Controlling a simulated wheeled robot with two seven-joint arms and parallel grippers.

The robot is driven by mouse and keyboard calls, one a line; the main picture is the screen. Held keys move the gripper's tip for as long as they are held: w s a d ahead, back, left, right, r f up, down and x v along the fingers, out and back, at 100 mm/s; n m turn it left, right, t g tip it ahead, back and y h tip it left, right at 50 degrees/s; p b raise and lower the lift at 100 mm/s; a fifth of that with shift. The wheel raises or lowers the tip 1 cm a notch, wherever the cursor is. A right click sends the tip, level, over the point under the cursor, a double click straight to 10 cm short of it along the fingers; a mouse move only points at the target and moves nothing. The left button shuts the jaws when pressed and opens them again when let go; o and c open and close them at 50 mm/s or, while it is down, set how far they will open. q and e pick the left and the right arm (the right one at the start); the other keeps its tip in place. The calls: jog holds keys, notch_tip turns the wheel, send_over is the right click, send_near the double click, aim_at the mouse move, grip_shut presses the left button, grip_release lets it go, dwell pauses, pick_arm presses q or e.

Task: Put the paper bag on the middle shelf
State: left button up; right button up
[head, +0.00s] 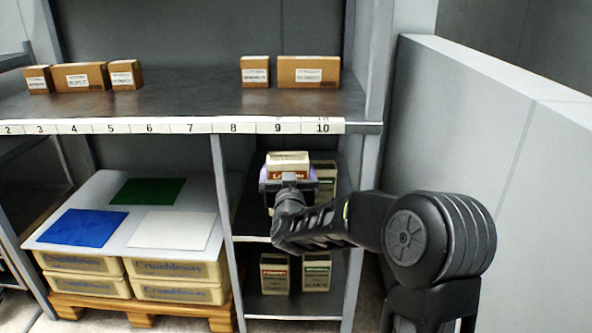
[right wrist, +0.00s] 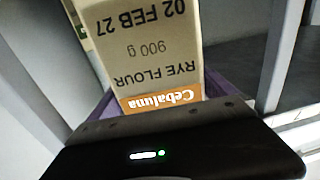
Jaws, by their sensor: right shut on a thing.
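The paper bag (head: 288,160) is cream with an orange brand band. In the right wrist view the bag (right wrist: 150,45) reads "Rye Flour 900 g" and appears upside down. My right gripper (head: 288,178) is shut on it, with purple finger pads at its sides. Gripper and bag are inside the narrow right bay, over the middle shelf (head: 248,218). My arm hides the bag's lower part, so I cannot tell whether it touches the shelf. A similar bag (head: 326,172) stands just right of and behind it. My left gripper is not in view.
Two bags, one red-labelled (head: 274,273) and one green-labelled (head: 316,272), stand on the lower shelf. The numbered top shelf (head: 190,100) holds several brown boxes. Upright posts (head: 222,190) bound the bay. A pallet of crates (head: 85,285) is left; a grey wall (head: 480,120) is right.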

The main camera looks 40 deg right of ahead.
jog(key=s+a+f+n+y, duration=0.2)
jog(key=a+y, duration=0.3)
jog(key=a, duration=0.3)
jog(key=s+a+f+n+t+y, duration=0.1)
jog(key=a+n+y, duration=0.3)
jog(key=a, duration=0.5)
jog(key=s+a+f+n+t+y, duration=0.1)
jog(key=s+a+f+n+y, duration=0.2)
jog(key=a+y, duration=0.3)
jog(key=a+f+n, duration=0.1)
jog(key=a, duration=0.2)
jog(key=shift+a+r, duration=0.1)
